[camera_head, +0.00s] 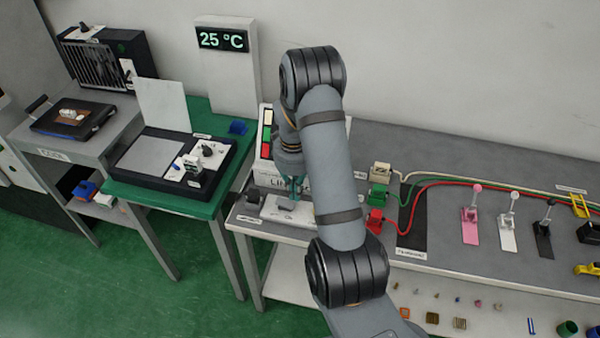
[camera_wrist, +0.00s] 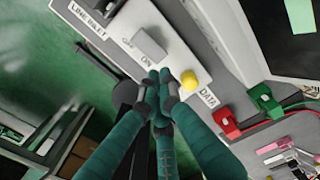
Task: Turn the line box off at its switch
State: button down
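The line box (camera_wrist: 118,17) is a white panel with OFF and ON labels, seen at a slant in the wrist view. Its grey switch (camera_wrist: 150,43) sits beside these labels; I cannot tell which way it is set. A yellow knob (camera_wrist: 188,80) is on the same panel. In the head view the line box (camera_head: 270,212) lies at the left end of the grey bench, partly hidden by my arm. My gripper (camera_wrist: 161,78) has its teal fingertips together, just short of the switch and beside the yellow knob. Nothing shows between them. It also shows in the head view (camera_head: 294,190).
Red (camera_head: 375,222) and green (camera_head: 379,196) connectors with cables are right of the line box. Pink, white and black levers (camera_head: 508,238) stand farther right. A green table (camera_head: 190,205) with a dark-framed device is left, across a gap. A white display column (camera_head: 228,70) stands behind.

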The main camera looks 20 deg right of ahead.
notch_tip(320, 180, up, 11)
jog(key=s+d+b, duration=0.1)
jog(key=d, duration=0.1)
jog(key=shift+s+b, duration=0.15)
jog(key=shift+b, duration=0.25)
send_over(292, 207)
jog(key=f, duration=1.1)
jog(key=shift+s+d+f+p, duration=0.25)
jog(key=shift+d+f+p, duration=0.05)
jog(key=shift+d+f, duration=0.1)
notch_tip(292, 207, up, 7)
jog(key=b, duration=0.1)
jog(key=shift+w+a+f+b, duration=0.2)
jog(key=shift+w+a+b, duration=0.1)
jog(key=shift+a+b, duration=0.1)
jog(key=shift+f, duration=0.1)
